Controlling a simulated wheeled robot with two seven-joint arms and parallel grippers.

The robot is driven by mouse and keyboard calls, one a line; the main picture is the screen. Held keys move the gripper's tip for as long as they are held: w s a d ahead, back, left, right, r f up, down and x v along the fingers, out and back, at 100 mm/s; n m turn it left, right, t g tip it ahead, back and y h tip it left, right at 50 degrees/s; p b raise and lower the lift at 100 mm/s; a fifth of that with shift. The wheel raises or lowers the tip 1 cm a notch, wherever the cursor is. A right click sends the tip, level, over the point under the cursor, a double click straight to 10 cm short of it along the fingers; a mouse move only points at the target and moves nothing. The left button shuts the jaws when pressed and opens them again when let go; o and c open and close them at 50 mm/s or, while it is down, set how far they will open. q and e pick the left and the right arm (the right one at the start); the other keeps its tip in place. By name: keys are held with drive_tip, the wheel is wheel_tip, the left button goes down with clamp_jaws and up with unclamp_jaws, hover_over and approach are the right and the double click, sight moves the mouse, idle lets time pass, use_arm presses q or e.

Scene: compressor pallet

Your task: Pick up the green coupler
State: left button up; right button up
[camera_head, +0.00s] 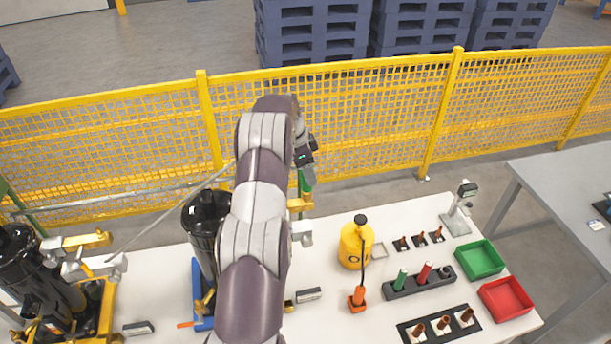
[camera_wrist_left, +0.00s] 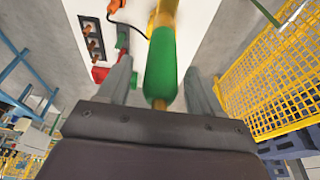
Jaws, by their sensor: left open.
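In the left wrist view a green coupler (camera_wrist_left: 161,70) with a brass end lies between the two fingers of my left gripper (camera_wrist_left: 157,76). The fingers are apart, one on each side of it, with no clear contact seen. In the head view the coupler (camera_head: 305,182) shows as a small green part above a brass-yellow fitting beside the black cylinder. My left gripper (camera_head: 306,160) is at it, partly hidden behind my own arm. My right gripper is not in view.
A yellow canister (camera_head: 352,246), a black rack (camera_head: 420,286) with green and red pieces, a green bin (camera_head: 480,261) and a red bin (camera_head: 506,300) stand to the right on the white table. Black cylinders (camera_head: 198,222) stand left. A yellow mesh fence (camera_head: 385,110) runs behind.

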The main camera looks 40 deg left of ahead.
use_arm(q)
drive_tip(key=shift+w+d+f, duration=0.1)
drive_tip(key=shift+w+f, duration=0.05)
drive_tip(key=shift+w, duration=0.15)
drive_tip(key=c, duration=0.4)
drive_tip(key=shift+d, duration=0.1)
drive_tip(key=c, duration=0.8)
